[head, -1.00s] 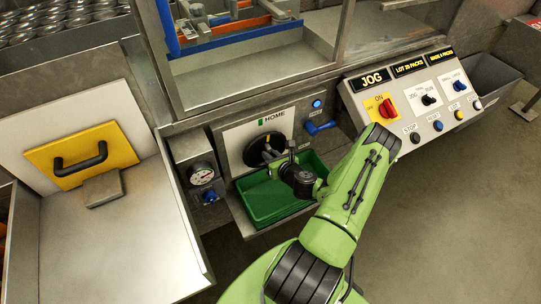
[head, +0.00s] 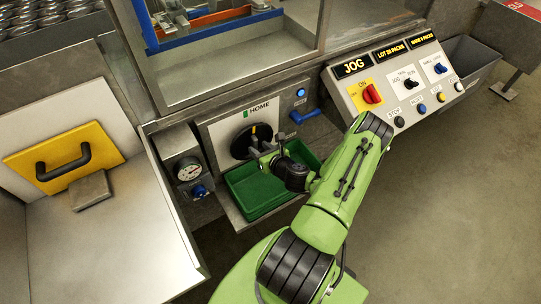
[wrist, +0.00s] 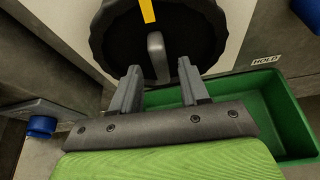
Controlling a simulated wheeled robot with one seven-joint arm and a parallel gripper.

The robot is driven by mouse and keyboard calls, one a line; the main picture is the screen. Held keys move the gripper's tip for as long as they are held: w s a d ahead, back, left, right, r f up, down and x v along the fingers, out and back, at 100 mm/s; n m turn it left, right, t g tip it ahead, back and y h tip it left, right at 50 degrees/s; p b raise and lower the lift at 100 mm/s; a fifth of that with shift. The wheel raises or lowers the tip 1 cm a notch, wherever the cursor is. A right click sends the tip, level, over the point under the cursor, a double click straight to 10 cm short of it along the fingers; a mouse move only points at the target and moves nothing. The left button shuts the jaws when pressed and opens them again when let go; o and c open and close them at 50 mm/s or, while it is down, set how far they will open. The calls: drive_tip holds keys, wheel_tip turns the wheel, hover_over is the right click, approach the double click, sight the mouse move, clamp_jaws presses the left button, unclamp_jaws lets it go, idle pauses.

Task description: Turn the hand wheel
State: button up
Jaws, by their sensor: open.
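The hand wheel (head: 240,141) is a black disc with a yellow mark at its top, set in a pale panel under the word HOME. In the wrist view the wheel (wrist: 190,40) has a ridged rim, and a grey handle (wrist: 157,55) stands out from its lower part. My gripper (wrist: 160,80) is open in front of the wheel, with one finger on each side of the handle's lower end. I cannot tell whether either finger touches it. In the head view my gripper (head: 261,150) covers the wheel's lower right part.
A green tray (head: 255,199) lies below the wheel. A pressure gauge (head: 189,169) with a blue knob (head: 198,191) is left of it. A blue lever (head: 305,115) is right. The sloped JOG panel (head: 352,100) stands further right. Open floor lies right.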

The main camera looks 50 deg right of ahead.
drive_tip(key=p+v, duration=0.5)
drive_tip(key=v, duration=0.9)
drive_tip(key=shift+f, duration=0.1)
drive_tip(key=w+a+r+n+g+y, duration=0.35)
drive_tip(key=a+r+n, duration=0.35)
drive_tip(key=n, duration=0.6)
drive_tip(key=w+a+r+n+g+y, duration=0.2)
drive_tip(key=a+r+n+g+y, duration=0.25)
drive_tip(key=a+n, duration=0.6)
drive_tip(key=s+a+r+n+h, duration=0.2)
drive_tip(key=s+r+n, duration=0.3)
drive_tip(key=r+n, duration=0.3)
drive_tip(key=s+a+r+n+h, duration=0.2)
drive_tip(key=s+a+r+n, duration=0.2)
drive_tip(key=r+n, duration=0.4)
wheel_tip(320, 180, up, 3)
drive_tip(key=shift+s+a+r+t+h, duration=0.15)
drive_tip(key=shift+s+t+h, duration=0.2)
drive_tip(key=shift+s, duration=0.55)
